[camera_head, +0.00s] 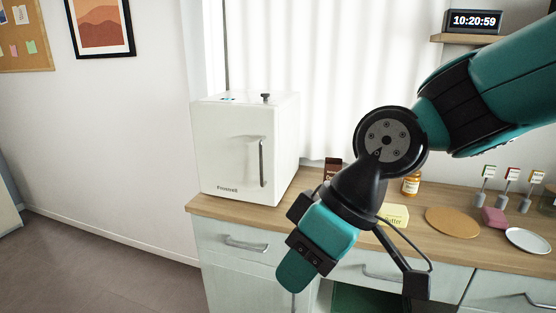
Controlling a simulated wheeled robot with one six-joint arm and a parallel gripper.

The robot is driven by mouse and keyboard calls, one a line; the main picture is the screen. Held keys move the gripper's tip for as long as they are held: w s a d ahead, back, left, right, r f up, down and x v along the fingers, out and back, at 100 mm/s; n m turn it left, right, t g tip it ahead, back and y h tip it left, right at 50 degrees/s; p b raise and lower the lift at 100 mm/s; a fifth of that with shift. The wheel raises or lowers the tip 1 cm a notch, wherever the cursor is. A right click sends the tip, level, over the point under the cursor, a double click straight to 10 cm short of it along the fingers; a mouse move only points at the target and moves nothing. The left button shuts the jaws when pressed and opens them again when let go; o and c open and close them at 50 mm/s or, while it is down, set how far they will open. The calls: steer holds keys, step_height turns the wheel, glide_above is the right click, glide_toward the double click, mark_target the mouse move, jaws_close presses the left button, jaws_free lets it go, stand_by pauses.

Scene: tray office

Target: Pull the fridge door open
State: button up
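The fridge (222,150) is a small white box at the left end of the wooden counter. Its door faces forward and looks shut, flush with the body. A dark vertical handle (262,163) is on the right part of the door. My gripper (296,274) hangs in front of the counter, to the right of and lower than the handle in the picture, apart from it. It points down and left. Its fingers are seen from behind and I cannot tell whether they are open. No object shows in it.
The wooden counter (470,255) carries a yellow butter box (395,214), an orange bottle (411,185), a round brown mat (453,222), a pink block (493,217) and a white plate (527,240). Drawers (240,243) lie below. Open floor (90,270) is at the left.

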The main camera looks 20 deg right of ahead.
steer(key=w+a+f+t+y+b, duration=0.2)
steer(key=w+f+t+y+b, duration=0.15)
steer(key=w, duration=0.75)
steer(key=m+t+h+b, duration=0.3)
steer(key=m+t, duration=0.1)
steer(key=t, duration=0.8)
glide_toward(261, 161)
steer(key=shift+p+x, duration=4.85)
steer(key=shift+x, duration=0.4)
steer(key=shift+d+f, duration=0.15)
steer(key=shift+c, duration=0.2)
jaws_close()
